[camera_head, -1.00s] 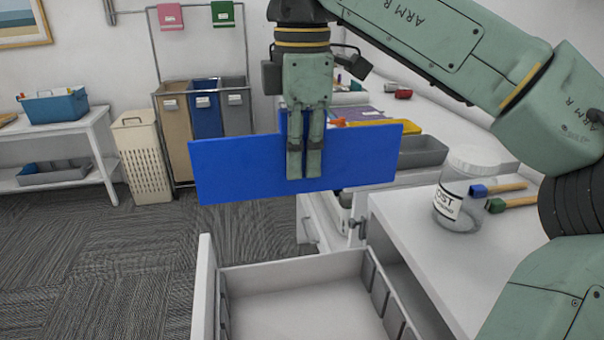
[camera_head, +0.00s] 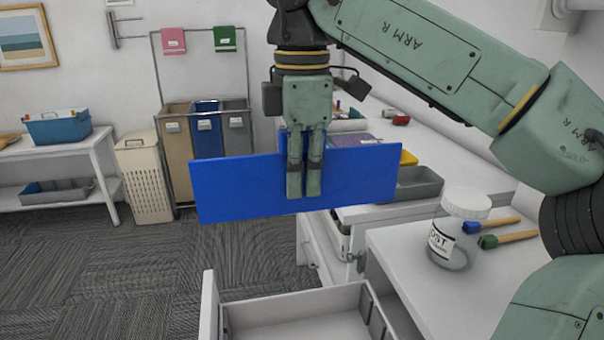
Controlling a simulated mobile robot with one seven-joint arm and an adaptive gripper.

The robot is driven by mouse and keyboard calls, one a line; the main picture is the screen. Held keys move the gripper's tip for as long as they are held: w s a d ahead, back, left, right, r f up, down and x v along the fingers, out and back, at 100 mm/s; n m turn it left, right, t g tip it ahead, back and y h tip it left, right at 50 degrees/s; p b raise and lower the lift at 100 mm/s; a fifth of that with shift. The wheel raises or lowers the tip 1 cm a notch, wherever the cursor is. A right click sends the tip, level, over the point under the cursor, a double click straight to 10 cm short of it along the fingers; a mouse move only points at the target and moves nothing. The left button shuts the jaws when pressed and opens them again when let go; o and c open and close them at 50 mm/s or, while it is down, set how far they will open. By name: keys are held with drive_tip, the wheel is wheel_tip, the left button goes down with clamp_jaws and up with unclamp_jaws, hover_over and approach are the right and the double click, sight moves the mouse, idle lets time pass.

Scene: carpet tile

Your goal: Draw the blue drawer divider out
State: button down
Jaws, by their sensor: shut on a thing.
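The blue drawer divider (camera_head: 240,185) is a flat, wide blue panel. It hangs upright in the air, slightly tilted, above and beyond the open white drawer (camera_head: 210,310). My gripper (camera_head: 304,190) points down and is shut on the divider near its middle, with the fingers covering part of it. The divider appears clear of the drawer. The drawer's visible floor is bare, and its near part is cut off by the bottom of the view.
A grey tray (camera_head: 415,185) lies behind the divider. Carpet at left is open.

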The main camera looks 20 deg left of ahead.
drive_tip(key=shift+r+p, duration=1.95)
drive_tip(key=shift+r, duration=0.05)
drive_tip(key=shift+s, duration=0.1)
